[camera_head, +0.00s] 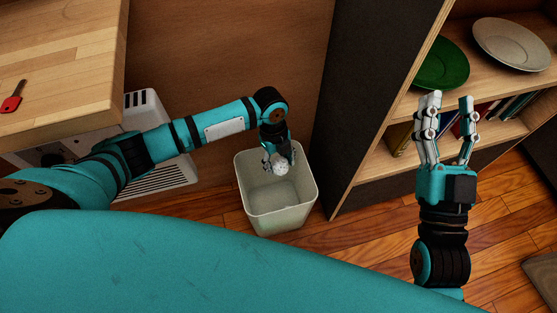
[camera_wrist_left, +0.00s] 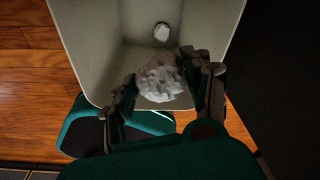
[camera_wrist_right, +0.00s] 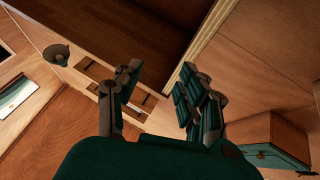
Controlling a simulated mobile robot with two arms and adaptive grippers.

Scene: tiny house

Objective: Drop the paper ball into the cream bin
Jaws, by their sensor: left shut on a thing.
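A crumpled white paper ball (camera_head: 281,168) is held between the fingers of my left gripper (camera_head: 277,160), over the cream bin (camera_head: 277,218). In the left wrist view the paper ball (camera_wrist_left: 160,79) sits between both fingers of the left gripper (camera_wrist_left: 160,88), with the bin (camera_wrist_left: 92,45) open behind it. A smaller-looking white crumpled piece (camera_wrist_left: 161,32) lies inside the bin in that view. My right gripper (camera_head: 449,105) is raised in front of the shelf, its fingers apart and empty. It also shows open in the right wrist view (camera_wrist_right: 157,90).
A dark-sided wooden shelf (camera_head: 370,172) stands right of the bin, with a green plate (camera_head: 440,62), a pale plate (camera_head: 512,45) and books (camera_head: 400,138). A wooden tabletop (camera_head: 70,60) at left holds a red-handled tool (camera_head: 12,103). A white vented unit (camera_head: 165,175) is left of the bin.

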